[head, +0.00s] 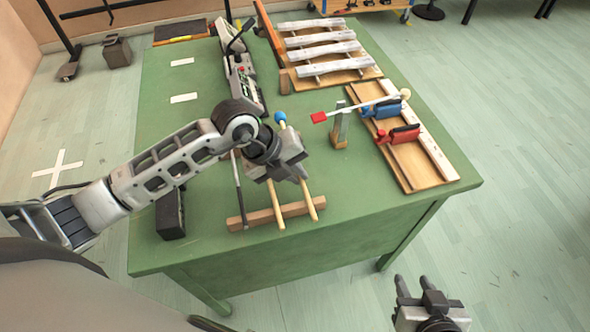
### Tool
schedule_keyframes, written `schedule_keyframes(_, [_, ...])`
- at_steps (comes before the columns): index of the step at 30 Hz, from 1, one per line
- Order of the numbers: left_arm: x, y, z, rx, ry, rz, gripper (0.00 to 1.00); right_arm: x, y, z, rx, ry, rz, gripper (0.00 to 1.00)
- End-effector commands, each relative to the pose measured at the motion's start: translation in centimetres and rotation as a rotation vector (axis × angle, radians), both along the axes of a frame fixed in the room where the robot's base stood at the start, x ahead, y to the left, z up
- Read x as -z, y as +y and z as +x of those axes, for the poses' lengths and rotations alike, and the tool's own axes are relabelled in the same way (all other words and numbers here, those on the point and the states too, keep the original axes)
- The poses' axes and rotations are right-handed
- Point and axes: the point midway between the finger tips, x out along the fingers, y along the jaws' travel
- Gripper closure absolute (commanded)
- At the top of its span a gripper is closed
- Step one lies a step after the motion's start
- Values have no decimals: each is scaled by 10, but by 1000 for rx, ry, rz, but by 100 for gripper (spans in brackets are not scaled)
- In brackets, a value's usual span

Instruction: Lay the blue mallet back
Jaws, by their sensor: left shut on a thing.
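The blue mallet shows its round blue head (280,117) beyond my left gripper and a pale wooden handle (308,203) on the near side. My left gripper (296,172) is shut on its handle, low over the near part of the green table; the jaws hide the middle of the stick. The handle's near end is over the right end of a wooden rest bar (262,217); I cannot tell whether it touches. Another pale stick (276,205) and a dark stick (239,190) lie across the bar to the left. My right gripper (414,290) is open and empty, off the table's front edge.
A wooden block with a metal upright (339,137) stands right of the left gripper, with a red-tipped pale bar (320,117) near its top. Slatted bars (325,50) lie behind. A black box (170,215) sits left.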

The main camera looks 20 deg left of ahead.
Motion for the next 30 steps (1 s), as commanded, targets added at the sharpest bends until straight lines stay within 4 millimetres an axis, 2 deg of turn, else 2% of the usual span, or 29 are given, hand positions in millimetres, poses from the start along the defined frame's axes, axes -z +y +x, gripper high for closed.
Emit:
schedule_keyframes(3, [0,0,0,0,1,0,100,1,0,-1,1,3,-1,64])
schedule_keyframes(4, [0,0,0,0,1,0,86,1,0,-1,1,3,-1,64])
schedule_keyframes(6, [0,0,0,0,1,0,66,1,-1,-1,1,3,-1,64])
schedule_keyframes(15, [0,0,0,0,1,-1,66,1,-1,0,1,2,-1,64])
schedule_keyframes(19, [-9,5,-2,-2,-3,1,66,-1,0,0,1,-1,0,64])
schedule_keyframes(23, [-29,15,-8,0,-5,2,66,-2,0,1,2,-4,1,64])
schedule_keyframes(30, [-80,40,-24,0,-5,3,66,-1,0,2,1,-7,2,64])
